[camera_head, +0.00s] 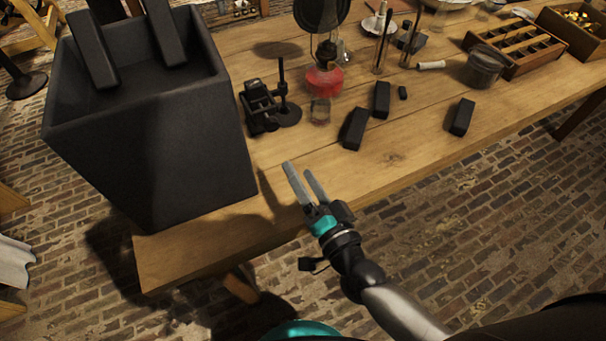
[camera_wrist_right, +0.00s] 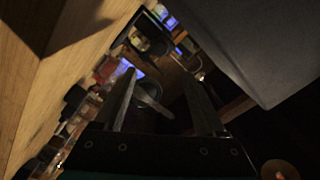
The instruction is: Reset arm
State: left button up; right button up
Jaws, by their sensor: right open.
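My right gripper (camera_head: 303,182) is over the near edge of the wooden table (camera_head: 190,250), with its two grey fingers apart and nothing between them. In the right wrist view, the open fingers (camera_wrist_right: 165,105) also show with an empty gap. Several dark rectangular blocks lie on the table beyond the gripper: one nearest (camera_head: 354,129), one behind it (camera_head: 382,100) and one to the right (camera_head: 461,117). A large dark grey bin (camera_head: 160,130) stands left of the gripper, with two long dark blocks (camera_head: 92,48) at its top. My left gripper does not show.
A small black stand (camera_head: 262,105) and a red oil lamp (camera_head: 324,78) stand behind the gripper. A wooden compartment tray (camera_head: 520,45) and a dark jar (camera_head: 483,66) are at the far right. Bare tabletop lies around the right gripper. The brick floor begins past the table's near edge.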

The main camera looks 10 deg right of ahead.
dwell(0.4)
jog(key=a+n+g+y, duration=0.1)
jog(key=s+a+n+g, duration=0.1)
jog(key=a+n+g+y, duration=0.1)
jog(key=n, duration=0.1)
jog(key=shift+s+a+r+y, duration=0.25)
jog(key=shift+s+a+y, duration=0.05)
jog(key=shift+a, duration=0.05)
jog(key=s+n+g, duration=0.1)
jog(key=s+f+n+g, duration=0.1)
jog(key=n+g, duration=0.1)
jog(key=shift+s+a+f+n+g, duration=0.15)
jog(key=shift+s+f+n+g, duration=0.15)
jog(key=shift+s+n, duration=0.1)
jog(key=s+d+f+n+g+h, duration=0.1)
jog(key=s+d+f+g+h, duration=0.2)
jog(key=s+d+g+h, duration=0.75)
jog(key=s+d+f+t+y, duration=0.1)
jog(key=s+d+f, duration=0.1)
jog(key=f, duration=1)
jog(key=s+d+f+t+y, duration=0.1)
jog(key=s+d+f+y, duration=0.15)
jog(key=f, duration=0.95)
jog(key=s+d+f+g+h, duration=0.1)
jog(key=s+d+f, duration=0.1)
jog(key=s+f, duration=0.9)
jog(key=s, duration=0.2)
jog(key=shift+s+d+f, duration=0.35)
jog(key=shift+s+f, duration=0.05)
